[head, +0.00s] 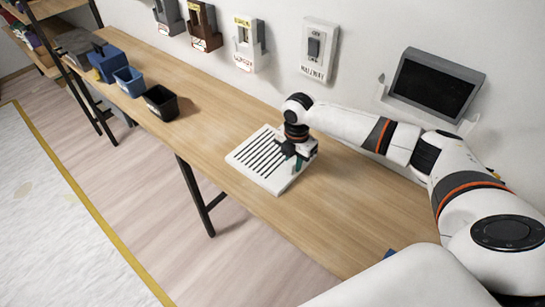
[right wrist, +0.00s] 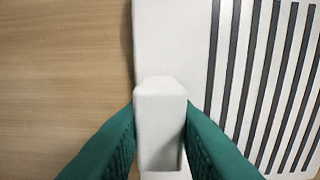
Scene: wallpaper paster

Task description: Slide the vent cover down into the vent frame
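The vent cover (head: 258,160) is a white panel with dark parallel slats, lying flat on the wooden table. My right gripper (head: 294,163) is over its right end, pointing down. In the right wrist view, its green fingers (right wrist: 160,125) press both sides of a white block-shaped tab at the cover's edge; the slatted face (right wrist: 180,40) is beside it. A dark rectangular opening with a grey rim and white bracket below, seemingly the vent frame (head: 437,85), is on the wall at upper right, apart from the cover. My left gripper is not in view.
The wooden table (head: 225,115) runs along the wall. A black bin (head: 160,102) and blue bins (head: 128,82) stand at its far left. A switch plate (head: 318,50) and several wall holders (head: 250,42) are above. The table is clear between bins and cover.

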